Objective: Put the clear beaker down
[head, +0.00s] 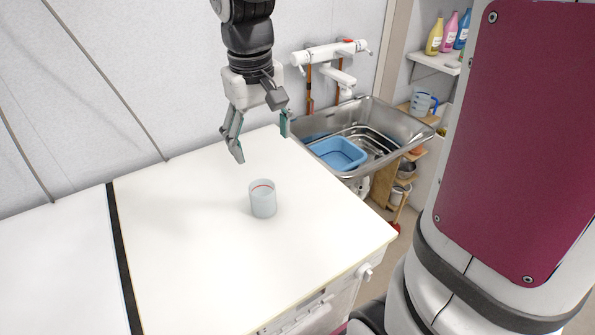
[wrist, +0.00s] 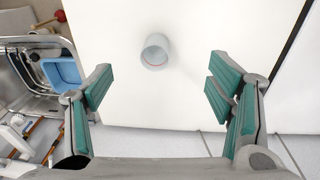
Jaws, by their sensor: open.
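The clear beaker (head: 262,200) stands upright on the white worktop (head: 190,230), with a thin red line near its rim. In the wrist view the beaker (wrist: 156,52) sits beyond the fingertips, roughly between the two fingers and apart from both. My gripper (head: 262,140) is open and empty, above and behind the beaker in the head view. Its green-padded fingers (wrist: 155,90) are spread wide in the wrist view. Nothing hides the beaker in either view.
A metal sink (head: 385,118) with a blue basin (head: 338,153) adjoins the worktop's back right, under a white wall tap (head: 330,55). Bottles (head: 448,35) and a measuring jug (head: 422,103) stand on shelves at right. The worktop around the beaker is clear.

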